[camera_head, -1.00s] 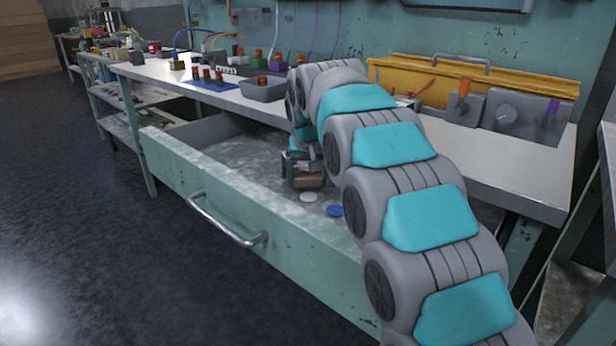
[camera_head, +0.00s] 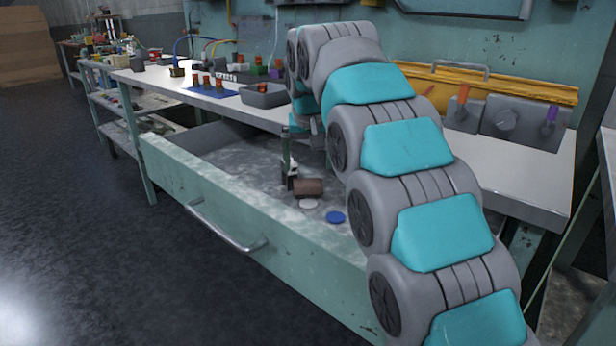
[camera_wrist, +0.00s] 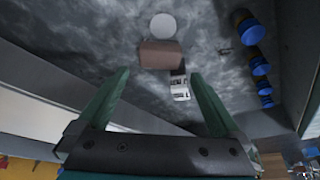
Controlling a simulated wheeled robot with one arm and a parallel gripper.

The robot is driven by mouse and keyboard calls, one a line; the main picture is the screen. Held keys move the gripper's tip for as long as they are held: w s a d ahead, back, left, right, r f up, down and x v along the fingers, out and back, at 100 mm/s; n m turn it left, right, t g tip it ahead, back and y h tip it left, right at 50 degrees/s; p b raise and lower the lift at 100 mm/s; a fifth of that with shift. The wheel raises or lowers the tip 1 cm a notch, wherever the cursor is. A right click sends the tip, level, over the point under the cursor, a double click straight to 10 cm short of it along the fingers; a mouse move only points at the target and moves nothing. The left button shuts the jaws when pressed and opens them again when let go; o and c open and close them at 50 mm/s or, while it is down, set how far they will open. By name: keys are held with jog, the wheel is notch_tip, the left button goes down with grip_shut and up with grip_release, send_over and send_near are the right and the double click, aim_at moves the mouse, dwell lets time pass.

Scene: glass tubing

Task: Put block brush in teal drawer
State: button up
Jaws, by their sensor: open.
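The brown block brush (camera_head: 308,187) lies on the floor of the pulled-out teal drawer (camera_head: 235,222). In the wrist view the brush (camera_wrist: 160,54) shows just beyond my fingertips, apart from them. My gripper (camera_wrist: 160,75) is open and empty, with its green fingers spread above the drawer floor. In the head view much of my gripper is hidden behind my arm; one dark green finger shows above and left of the brush.
A white disc (camera_head: 308,204) and a blue disc (camera_head: 336,217) lie near the brush. A small white-and-black item (camera_wrist: 180,88) is beside it. Several blue-capped items (camera_wrist: 251,31) line one side. The bench top (camera_head: 160,78) overhangs the drawer's back; a grey tray (camera_head: 265,95) stands on it.

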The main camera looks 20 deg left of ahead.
jog(key=shift+v, duration=1.95)
